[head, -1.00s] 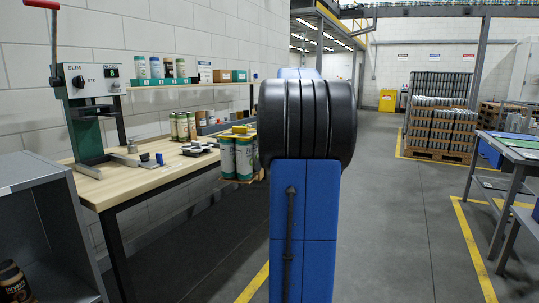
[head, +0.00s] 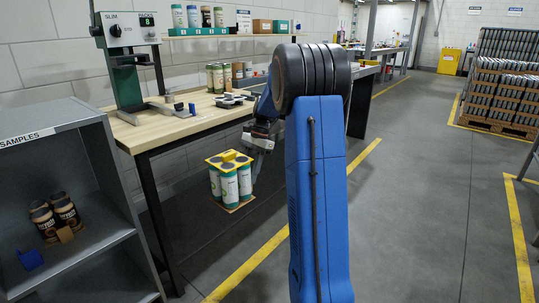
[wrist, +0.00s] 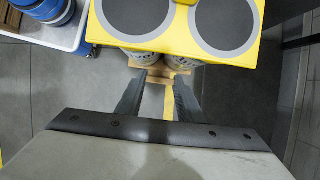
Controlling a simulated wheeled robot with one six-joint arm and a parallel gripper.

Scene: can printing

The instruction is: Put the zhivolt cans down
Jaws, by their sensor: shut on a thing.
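A pack of white-and-green cans (head: 230,188) with a yellow top carrier (head: 229,159) and a thin tan base hangs off the floor in front of the workbench. My gripper (head: 255,158) is at the pack's right side and shut on it. The wrist view shows the yellow carrier (wrist: 175,38) with grey discs just beyond my gripper (wrist: 160,82). The can sides are mostly hidden there beneath the carrier. The can labels are too small to read.
The wooden workbench (head: 160,132) carries a press-like machine (head: 128,65) and several cans. A grey shelf unit (head: 75,130) marked SAMPLES stands at left, with brown jars (head: 55,215) and a blue item (head: 31,258) inside. Open floor (head: 410,200) lies to the right.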

